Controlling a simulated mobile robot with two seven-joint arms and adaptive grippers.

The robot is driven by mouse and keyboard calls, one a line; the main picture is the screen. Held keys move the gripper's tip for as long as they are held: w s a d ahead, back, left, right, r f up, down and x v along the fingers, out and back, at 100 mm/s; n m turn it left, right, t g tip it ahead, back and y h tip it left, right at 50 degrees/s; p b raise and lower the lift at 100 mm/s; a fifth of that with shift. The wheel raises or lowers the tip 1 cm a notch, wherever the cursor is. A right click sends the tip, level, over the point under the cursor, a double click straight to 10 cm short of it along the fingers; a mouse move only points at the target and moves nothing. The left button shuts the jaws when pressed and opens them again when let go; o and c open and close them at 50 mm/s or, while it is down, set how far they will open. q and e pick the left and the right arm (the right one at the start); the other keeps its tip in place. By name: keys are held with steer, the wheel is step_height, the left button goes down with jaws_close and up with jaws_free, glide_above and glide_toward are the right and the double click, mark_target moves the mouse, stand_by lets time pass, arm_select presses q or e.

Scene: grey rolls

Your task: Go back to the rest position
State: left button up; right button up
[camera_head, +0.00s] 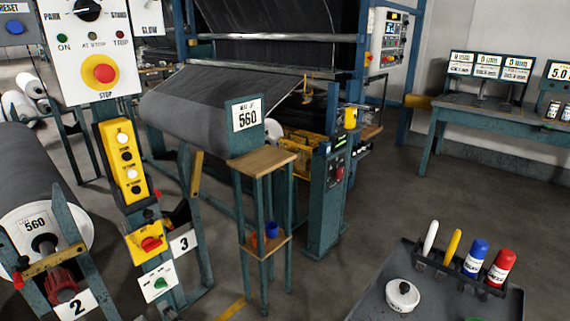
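Neither of my grippers shows in the head view, and no part of my arms can be made out. The view looks over a workshop floor with a large grey roll (195,105) on a machine in the middle. Another grey roll (28,165) stands at the left with a white end disc marked 560. What my grippers hold, if anything, cannot be seen.
A control panel (75,60) with a red stop button (104,73) stands close at the left. A small wooden-topped stand (262,161) is in the middle. A dark tray (372,300) with markers is at the lower right. Floor (380,200) between is clear.

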arm_select(q)
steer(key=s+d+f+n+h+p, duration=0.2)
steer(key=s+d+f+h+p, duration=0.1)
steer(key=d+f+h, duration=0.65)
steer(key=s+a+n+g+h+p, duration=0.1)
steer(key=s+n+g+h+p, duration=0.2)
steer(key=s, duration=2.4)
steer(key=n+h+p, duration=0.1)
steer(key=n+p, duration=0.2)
steer(key=p, duration=0.3)
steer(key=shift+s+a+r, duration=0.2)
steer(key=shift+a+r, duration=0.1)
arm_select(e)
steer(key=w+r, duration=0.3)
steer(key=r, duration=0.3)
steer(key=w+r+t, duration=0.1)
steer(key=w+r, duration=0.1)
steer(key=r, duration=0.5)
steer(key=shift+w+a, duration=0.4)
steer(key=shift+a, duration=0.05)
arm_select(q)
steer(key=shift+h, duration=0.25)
